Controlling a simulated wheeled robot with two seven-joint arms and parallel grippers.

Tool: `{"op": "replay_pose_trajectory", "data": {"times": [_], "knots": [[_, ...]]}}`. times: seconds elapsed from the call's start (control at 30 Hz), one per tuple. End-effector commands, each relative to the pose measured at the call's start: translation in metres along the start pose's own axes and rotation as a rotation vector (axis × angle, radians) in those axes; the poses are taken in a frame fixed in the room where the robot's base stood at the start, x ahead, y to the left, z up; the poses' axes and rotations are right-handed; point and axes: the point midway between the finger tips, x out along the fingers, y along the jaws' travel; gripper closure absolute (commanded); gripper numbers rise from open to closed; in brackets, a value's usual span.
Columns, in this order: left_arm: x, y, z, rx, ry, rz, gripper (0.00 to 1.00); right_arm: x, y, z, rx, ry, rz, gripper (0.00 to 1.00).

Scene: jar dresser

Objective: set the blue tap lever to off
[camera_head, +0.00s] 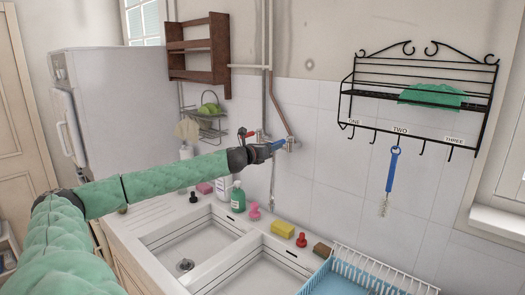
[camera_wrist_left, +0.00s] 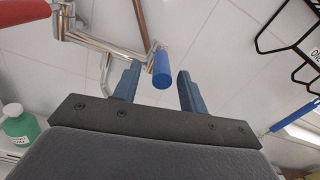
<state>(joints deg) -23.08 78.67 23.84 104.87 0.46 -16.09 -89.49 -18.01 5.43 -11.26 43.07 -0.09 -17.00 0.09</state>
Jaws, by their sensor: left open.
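The blue tap lever (camera_wrist_left: 161,68) shows in the left wrist view as a short blue grip at the end of a metal arm from the chrome tap (camera_wrist_left: 100,42). My left gripper (camera_head: 268,150) is open at the wall tap above the sink. In the wrist view its two blue-grey fingers stand on either side of the lever's blue end, with a gap visible on each side. I cannot tell how deep the lever sits between them. In the head view the gripper partly hides the lever and tap. My right gripper is out of view.
A red lever (camera_wrist_left: 24,12) is on the tap's other side. Below are the double sink (camera_head: 190,248), a green bottle (camera_head: 238,198), a yellow sponge (camera_head: 283,229) and a blue dish rack (camera_head: 350,275). A black wall rack (camera_head: 420,98) with a hanging blue brush (camera_head: 391,172) is at right.

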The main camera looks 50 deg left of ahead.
Motion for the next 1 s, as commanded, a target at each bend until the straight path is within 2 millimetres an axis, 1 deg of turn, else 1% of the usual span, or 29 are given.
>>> {"op": "replay_pose_trajectory", "data": {"times": [0.17, 0.33, 0.47, 0.7, 1.0], "knots": [[-0.01, 0.0, -0.001, -0.001, 0.002, -0.001, 0.58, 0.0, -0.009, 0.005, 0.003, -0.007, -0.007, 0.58], [-0.019, 0.001, 0.0, 0.001, 0.002, 0.001, 0.58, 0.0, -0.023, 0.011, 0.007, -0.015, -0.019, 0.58], [-0.027, 0.001, -0.001, -0.001, 0.002, 0.0, 0.58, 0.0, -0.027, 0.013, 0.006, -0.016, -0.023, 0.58], [-0.041, 0.001, 0.0, 0.0, 0.001, 0.0, 0.58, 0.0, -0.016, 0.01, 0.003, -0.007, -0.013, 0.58], [-0.047, 0.001, 0.001, 0.001, 0.0, 0.001, 0.58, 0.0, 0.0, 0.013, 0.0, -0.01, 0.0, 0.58]]}}
